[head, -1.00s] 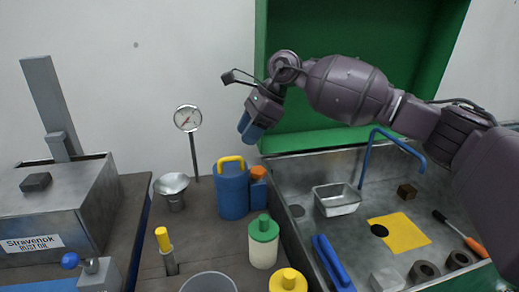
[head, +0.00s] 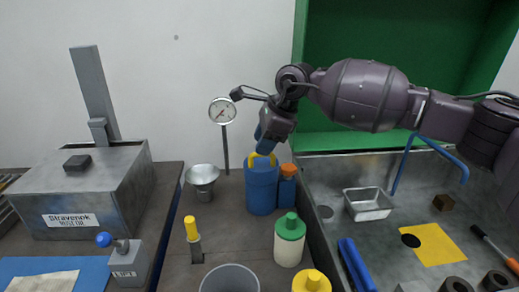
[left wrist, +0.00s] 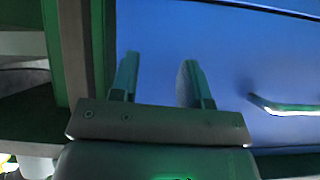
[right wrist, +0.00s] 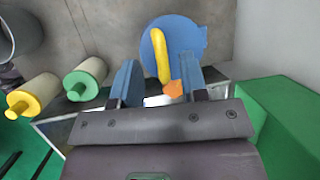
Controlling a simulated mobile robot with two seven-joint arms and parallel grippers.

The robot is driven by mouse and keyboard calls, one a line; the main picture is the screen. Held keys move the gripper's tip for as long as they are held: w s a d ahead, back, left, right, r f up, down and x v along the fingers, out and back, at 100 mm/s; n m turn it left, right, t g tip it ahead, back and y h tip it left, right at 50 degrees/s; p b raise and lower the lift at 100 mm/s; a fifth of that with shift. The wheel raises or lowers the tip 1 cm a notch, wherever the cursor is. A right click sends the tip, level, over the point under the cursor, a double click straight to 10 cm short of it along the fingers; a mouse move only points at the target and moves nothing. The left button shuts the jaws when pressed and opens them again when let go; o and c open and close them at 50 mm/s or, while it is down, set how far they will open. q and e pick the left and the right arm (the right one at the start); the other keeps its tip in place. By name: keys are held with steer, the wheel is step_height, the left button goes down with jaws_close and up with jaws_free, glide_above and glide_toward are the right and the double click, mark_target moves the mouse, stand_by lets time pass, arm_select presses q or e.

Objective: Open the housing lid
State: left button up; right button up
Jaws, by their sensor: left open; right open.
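No part is clearly labelled as the housing lid. A blue canister (head: 262,188) with a yellow handle (head: 262,159) on top stands on the bench. My right gripper (head: 263,142) points down just above this handle. In the right wrist view, the open blue fingers (right wrist: 158,82) lie near the canister's round blue top (right wrist: 190,38) and yellow handle (right wrist: 160,55); contact cannot be told. A large green panel (head: 400,90) stands upright behind the steel basin. My left gripper (left wrist: 157,78) is open and empty before a blue surface (left wrist: 240,60) with a metal handle (left wrist: 283,106); it is outside the head view.
A grey metal box (head: 85,190) with a column stands left. A dial gauge (head: 222,111), a funnel (head: 202,177), an orange-capped blue bottle (head: 288,182) and a green-capped jar (head: 289,240) surround the canister. The basin (head: 335,238) at right holds a tray (head: 368,204) and tools.

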mark_target(261, 162)
steer(key=shift+x, duration=1.3)
jaws_close()
